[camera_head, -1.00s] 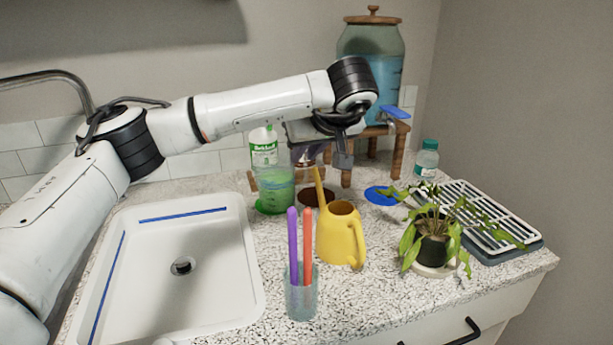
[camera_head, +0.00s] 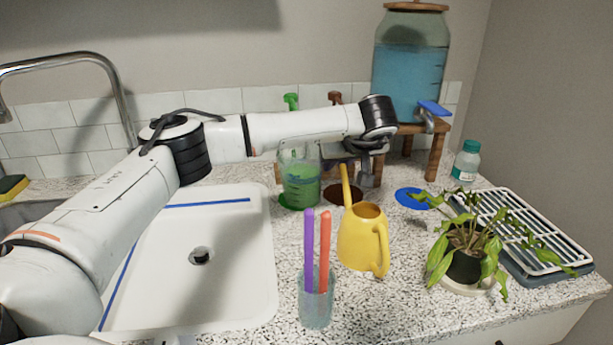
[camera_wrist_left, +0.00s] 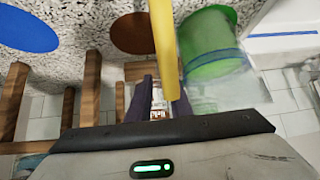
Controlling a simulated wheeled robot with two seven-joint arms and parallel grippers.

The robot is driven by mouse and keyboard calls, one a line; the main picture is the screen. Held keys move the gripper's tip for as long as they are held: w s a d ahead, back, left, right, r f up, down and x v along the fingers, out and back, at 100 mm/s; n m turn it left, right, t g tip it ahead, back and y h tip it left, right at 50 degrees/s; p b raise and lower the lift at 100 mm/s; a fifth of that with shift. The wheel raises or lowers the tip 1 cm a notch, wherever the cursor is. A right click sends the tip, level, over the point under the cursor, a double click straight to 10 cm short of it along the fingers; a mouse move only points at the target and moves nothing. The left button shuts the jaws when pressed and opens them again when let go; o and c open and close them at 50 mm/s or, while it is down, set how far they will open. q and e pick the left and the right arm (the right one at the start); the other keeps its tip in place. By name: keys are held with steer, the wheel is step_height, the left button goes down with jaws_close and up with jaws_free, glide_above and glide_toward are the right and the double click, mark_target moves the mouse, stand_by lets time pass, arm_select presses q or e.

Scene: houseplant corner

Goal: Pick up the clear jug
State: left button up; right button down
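The clear jug (camera_head: 300,178) stands upright on the counter behind the yellow watering can, with green showing through its lower part and a green disc at its foot. My left arm passes in front of its upper part. In the left wrist view the jug (camera_wrist_left: 215,55) is right of my fingers, partly behind the yellow spout. My left gripper (camera_head: 366,178) is right of the jug and apart from it. Its two dark fingers (camera_wrist_left: 158,105) are spread with a gap and hold nothing I can see. My right gripper is not in view.
The yellow watering can (camera_head: 365,238) and a cup with two sticks (camera_head: 316,300) stand in front. A wooden stand (camera_head: 437,150) carries a blue-filled dispenser (camera_head: 410,75). A potted plant (camera_head: 465,265) is at right, a white sink (camera_head: 240,290) at left. Spray bottles (camera_head: 291,102) stand behind.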

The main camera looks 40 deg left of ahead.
arm_select(q)
steer(key=shift+w+a+f, duration=0.15)
steer(key=shift+a+f, duration=0.05)
steer(key=shift+f, duration=0.05)
jaws_close()
steer(key=shift+r, duration=0.15)
stand_by(1.1)
